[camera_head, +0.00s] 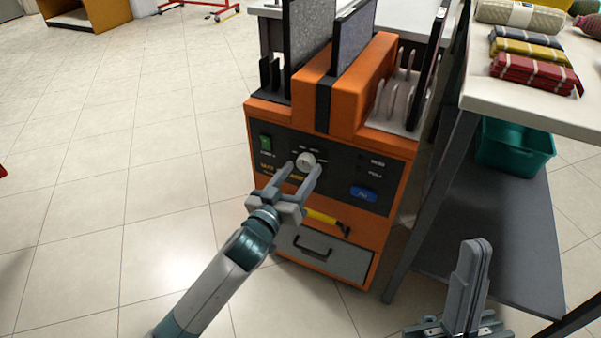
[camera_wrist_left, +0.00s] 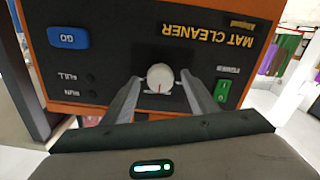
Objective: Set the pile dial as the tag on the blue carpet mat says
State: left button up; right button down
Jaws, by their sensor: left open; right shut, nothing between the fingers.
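The pile dial (camera_head: 306,161) is a round pale knob on the dark front panel of the orange mat cleaner (camera_head: 265,190). My left gripper (camera_head: 302,168) is open, with one finger on each side of the dial. The left wrist view shows the dial (camera_wrist_left: 160,77) upside down between the fingers; I cannot tell whether they touch it. A thin reddish mark shows on the knob. A grey mat (camera_head: 308,38) and a darker mat (camera_head: 353,38) stand upright in the machine. I cannot make out which is blue, nor any tag. My right gripper (camera_head: 474,255) is shut and empty at lower right.
A green switch (camera_head: 266,143) and a blue GO button (camera_head: 363,194) flank the dial. A yellow handle (camera_head: 326,220) and a drawer (camera_head: 320,255) sit below. A table (camera_head: 540,105) with folded textiles and a teal bin (camera_head: 515,148) stand right.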

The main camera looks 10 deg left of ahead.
pick_arm(q)
jog(key=shift+w+d, duration=0.1)
jog(key=shift+w, duration=0.3)
jog(key=c, duration=1.1)
jog(key=shift+o, duration=0.2)
